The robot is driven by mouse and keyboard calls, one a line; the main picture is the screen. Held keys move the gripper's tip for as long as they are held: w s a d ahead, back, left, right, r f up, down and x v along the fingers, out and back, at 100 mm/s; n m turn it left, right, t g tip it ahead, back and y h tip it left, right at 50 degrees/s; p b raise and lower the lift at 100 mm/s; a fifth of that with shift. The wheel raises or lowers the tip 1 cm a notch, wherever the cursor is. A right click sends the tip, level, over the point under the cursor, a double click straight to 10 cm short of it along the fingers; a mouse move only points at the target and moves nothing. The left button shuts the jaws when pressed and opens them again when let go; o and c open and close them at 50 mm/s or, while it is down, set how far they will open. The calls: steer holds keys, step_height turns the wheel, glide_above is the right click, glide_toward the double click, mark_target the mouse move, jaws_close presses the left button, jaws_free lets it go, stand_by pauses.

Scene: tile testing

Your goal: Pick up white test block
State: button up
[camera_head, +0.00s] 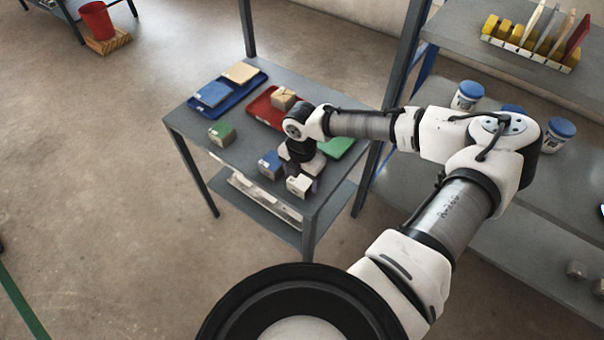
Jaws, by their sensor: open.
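The white test block (299,186) sits on the grey table (185,122), near its front corner. My gripper (300,172) is over that corner, pointing down, just above or beside the white block. My wrist hides most of the gripper, and the fingers are too small to make out clearly. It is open. I cannot tell whether the fingers touch the block or stand around it.
A blue block (270,165) stands close on the left of my gripper. A green block (222,134) is farther left. Behind are a blue tray (262,77), a red tray (256,108) with a tan block (283,98), and a green tray (340,147).

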steer(key=c, duration=0.8)
step_height(320, 180, up, 5)
steer(key=p, duration=0.4)
steer(key=shift+p, duration=0.4)
steer(key=shift+r, duration=1.05)
